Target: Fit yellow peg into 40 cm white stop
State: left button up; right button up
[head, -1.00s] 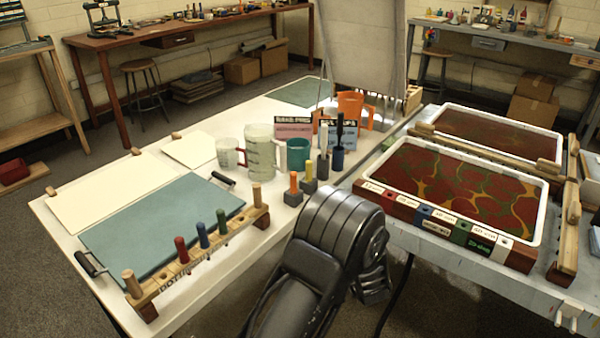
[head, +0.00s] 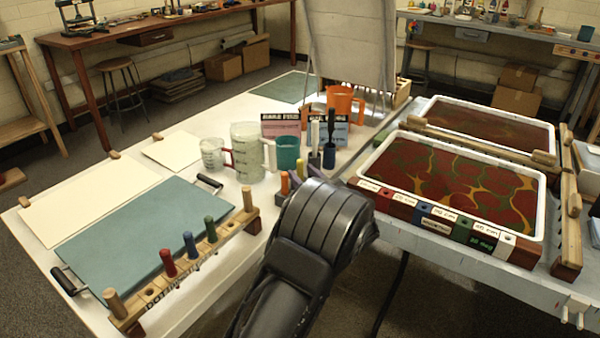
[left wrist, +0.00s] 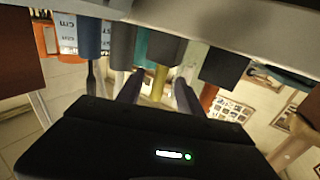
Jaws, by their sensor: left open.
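In the left wrist view, the yellow peg (left wrist: 160,80) shows between the two separated fingers of my open left gripper (left wrist: 158,90). I cannot tell whether either finger touches it. The wrist view is upside down, with the table along the top. The front rail of the near marbling tray (head: 545,200) carries coloured blocks. A white block (head: 503,245) sits near its right end, beside a green block (head: 476,238); their labels are too small to read surely. My right gripper is out of view.
An orange peg (left wrist: 208,95) in a dark block (left wrist: 225,65) stands close beside the fingers. A measuring jug (head: 247,150), a teal cup (head: 287,152) and an orange jug (head: 342,102) stand behind. A peg rack (head: 190,255) holds red, blue and green pegs.

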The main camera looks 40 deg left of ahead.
pick_arm(q)
jog(key=shift+x, duration=2.55)
jog(key=shift+c, duration=0.4)
grip_shut()
